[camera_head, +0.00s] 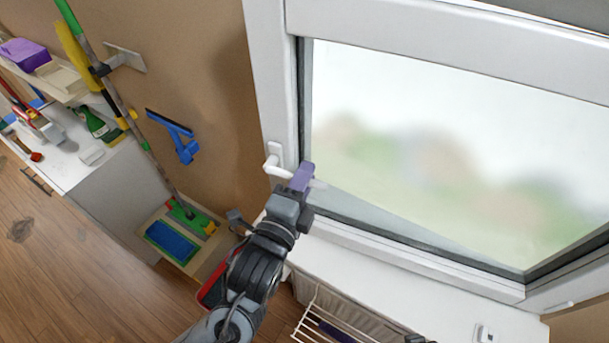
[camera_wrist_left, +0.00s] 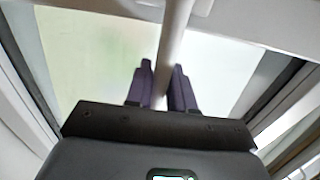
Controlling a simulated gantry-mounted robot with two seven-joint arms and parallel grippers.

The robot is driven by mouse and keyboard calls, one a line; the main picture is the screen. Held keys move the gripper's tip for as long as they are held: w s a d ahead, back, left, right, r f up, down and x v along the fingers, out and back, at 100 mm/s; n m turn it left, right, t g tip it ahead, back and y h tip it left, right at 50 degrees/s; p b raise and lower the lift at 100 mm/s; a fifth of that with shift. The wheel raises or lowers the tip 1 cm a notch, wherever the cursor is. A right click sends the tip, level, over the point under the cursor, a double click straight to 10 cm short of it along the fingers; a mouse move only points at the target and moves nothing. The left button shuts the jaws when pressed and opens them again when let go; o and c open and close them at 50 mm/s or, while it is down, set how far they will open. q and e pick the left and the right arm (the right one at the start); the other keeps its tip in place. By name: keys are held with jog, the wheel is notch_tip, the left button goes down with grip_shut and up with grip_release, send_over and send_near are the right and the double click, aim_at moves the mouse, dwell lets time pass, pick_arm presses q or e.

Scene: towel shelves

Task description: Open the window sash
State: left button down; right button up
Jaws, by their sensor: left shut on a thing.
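The window sash (camera_head: 430,40) is a large white frame around a bright pane with a blurred green and brown scene behind it. Its white lever handle (camera_head: 276,166) sits low on the left side of the frame and points to the right in the head view. My left gripper (camera_head: 303,177) has purple fingers shut around the lever, with the lever's tip showing past them. In the left wrist view the pale handle bar (camera_wrist_left: 172,50) runs between the two purple fingers (camera_wrist_left: 161,88). I cannot tell whether the sash stands ajar.
A white sill or cabinet top (camera_head: 400,285) runs below the window, with a wire rack (camera_head: 325,325) in front. Shelves with cleaning items stand further left.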

pick_arm(q)
jog(key=shift+n+y, duration=0.4)
jog(key=shift+y, duration=0.2)
jog(key=shift+p+v, duration=1.25)
jog(key=shift+v, duration=0.8)
jog(key=shift+n+t+y, duration=0.4)
jog(key=shift+y, duration=0.2)
jog(key=shift+p+v, duration=2.15)
jog(key=shift+p, duration=0.35)
jog(key=shift+d, duration=0.15)
